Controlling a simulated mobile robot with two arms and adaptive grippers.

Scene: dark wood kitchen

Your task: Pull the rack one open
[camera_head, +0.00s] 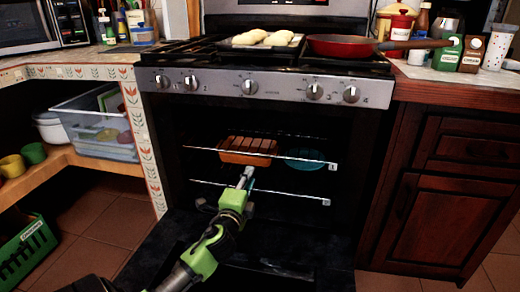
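The oven (262,215) stands open with its door folded down. Rack one (306,160) is the upper wire rack, marked with a small "1" tag at its right end. Its front bar sits inside the oven opening. An orange loaf-shaped dish (246,150) and a teal round dish (304,159) rest on it. My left gripper (246,175) reaches in from below, its fingertips just under the front bar near the orange dish. I cannot tell whether it touches the bar or how far its fingers are apart. My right gripper is out of view.
A lower rack (300,195) with a "2" tag sits below. The dark oven door (190,250) lies open under my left arm. A red pan (342,46) and a tray of pale dough (262,38) are on the stove. Cabinets (448,195) flank the right side.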

